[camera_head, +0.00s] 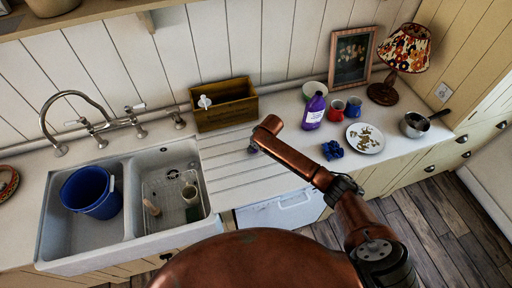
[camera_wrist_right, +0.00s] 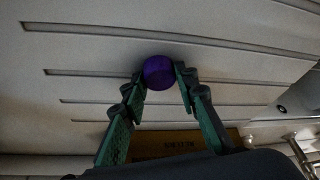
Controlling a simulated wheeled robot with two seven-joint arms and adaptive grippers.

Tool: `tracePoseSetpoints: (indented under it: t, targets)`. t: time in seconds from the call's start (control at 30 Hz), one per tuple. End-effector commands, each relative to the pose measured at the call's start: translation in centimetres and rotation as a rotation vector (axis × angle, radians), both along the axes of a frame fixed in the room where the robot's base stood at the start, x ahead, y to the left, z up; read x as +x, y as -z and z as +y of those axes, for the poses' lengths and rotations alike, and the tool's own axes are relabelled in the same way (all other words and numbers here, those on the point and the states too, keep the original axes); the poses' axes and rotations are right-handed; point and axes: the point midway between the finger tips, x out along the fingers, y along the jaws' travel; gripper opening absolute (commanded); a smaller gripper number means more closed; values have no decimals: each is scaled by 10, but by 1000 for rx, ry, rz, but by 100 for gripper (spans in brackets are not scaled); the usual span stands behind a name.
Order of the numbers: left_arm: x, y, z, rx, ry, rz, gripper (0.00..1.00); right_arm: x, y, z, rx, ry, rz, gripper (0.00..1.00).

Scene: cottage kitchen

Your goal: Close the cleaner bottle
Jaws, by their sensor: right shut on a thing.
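The cleaner bottle (camera_head: 313,112) is purple with a pale label and stands upright on the worktop, right of the wooden box. Its small top looks purple; I cannot tell whether it is open. In the right wrist view my right gripper (camera_wrist_right: 160,80) is shut on a round purple cap (camera_wrist_right: 159,72), over the grooved draining board (camera_wrist_right: 110,85). My left gripper is not in view.
A wooden box (camera_head: 224,116) stands behind the draining board. The sink (camera_head: 135,238) with a blue bucket (camera_head: 90,192) is at left. Near the bottle are a red mug (camera_head: 336,111), a blue mug (camera_head: 353,108), a blue cloth (camera_head: 333,150) and a plate (camera_head: 365,138).

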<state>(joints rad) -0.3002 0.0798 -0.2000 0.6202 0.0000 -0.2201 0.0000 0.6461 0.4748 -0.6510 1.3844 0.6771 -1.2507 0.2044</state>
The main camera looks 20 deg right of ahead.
Motion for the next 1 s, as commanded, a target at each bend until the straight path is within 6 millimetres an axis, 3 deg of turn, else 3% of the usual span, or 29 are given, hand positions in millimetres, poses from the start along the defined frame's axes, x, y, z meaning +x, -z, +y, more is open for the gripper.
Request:
tracePoseSetpoints:
  t: [0.17, 0.3, 0.6, 0.8, 1.0]
  targets:
    - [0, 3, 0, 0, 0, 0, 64, 1, -10, 0, 1, -1, -3, 20]
    - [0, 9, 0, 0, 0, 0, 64, 2, -33, 0, 1, -1, -6, 20]
    - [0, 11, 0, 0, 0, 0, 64, -55, -94, 21, 2, -4, -3, 20]
    - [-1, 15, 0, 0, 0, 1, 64, -97, -113, 36, 2, -4, -2, 20]
    - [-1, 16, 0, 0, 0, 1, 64, -123, -125, 45, 1, -1, -1, 20]
